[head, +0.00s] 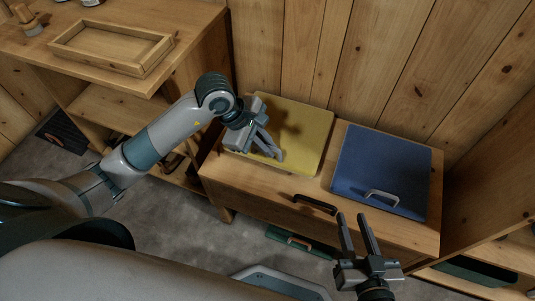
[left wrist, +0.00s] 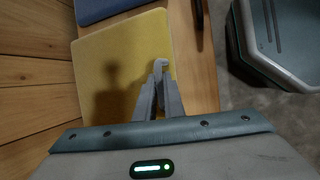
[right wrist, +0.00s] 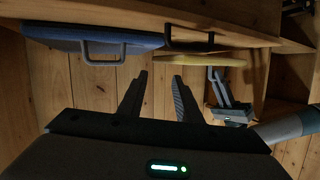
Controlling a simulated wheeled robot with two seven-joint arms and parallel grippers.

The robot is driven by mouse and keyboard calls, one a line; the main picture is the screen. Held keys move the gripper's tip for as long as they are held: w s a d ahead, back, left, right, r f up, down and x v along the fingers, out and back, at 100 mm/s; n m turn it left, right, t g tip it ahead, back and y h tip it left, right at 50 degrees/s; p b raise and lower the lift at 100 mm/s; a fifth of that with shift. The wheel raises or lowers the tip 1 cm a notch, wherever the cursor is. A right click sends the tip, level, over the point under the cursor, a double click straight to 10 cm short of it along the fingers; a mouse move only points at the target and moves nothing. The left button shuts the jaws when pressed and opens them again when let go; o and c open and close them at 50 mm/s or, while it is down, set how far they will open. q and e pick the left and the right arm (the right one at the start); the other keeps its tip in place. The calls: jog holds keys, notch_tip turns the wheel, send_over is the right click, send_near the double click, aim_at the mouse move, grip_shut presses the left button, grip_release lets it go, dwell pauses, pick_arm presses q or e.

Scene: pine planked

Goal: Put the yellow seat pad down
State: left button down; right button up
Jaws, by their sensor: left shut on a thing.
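The yellow seat pad (head: 305,130) lies on the left part of the wooden bench, close to the plank wall. It fills much of the left wrist view (left wrist: 135,50) and shows edge-on in the right wrist view (right wrist: 205,60). My left gripper (head: 272,152) is over the pad's front edge, shut on the pad's handle (left wrist: 161,70), which the fingers mostly hide. I cannot tell whether the pad rests fully on the bench. My right gripper (head: 357,220) is open and empty in front of the bench; its fingers stand apart in the right wrist view (right wrist: 157,90).
A blue seat pad (head: 380,170) with a grey handle lies on the right part of the bench (head: 270,185). A dark handle (head: 314,204) is on the bench front. A shelf with a wooden tray (head: 75,55) stands left. Another wooden unit (head: 500,190) is at the right.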

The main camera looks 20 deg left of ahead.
dwell(0.3)
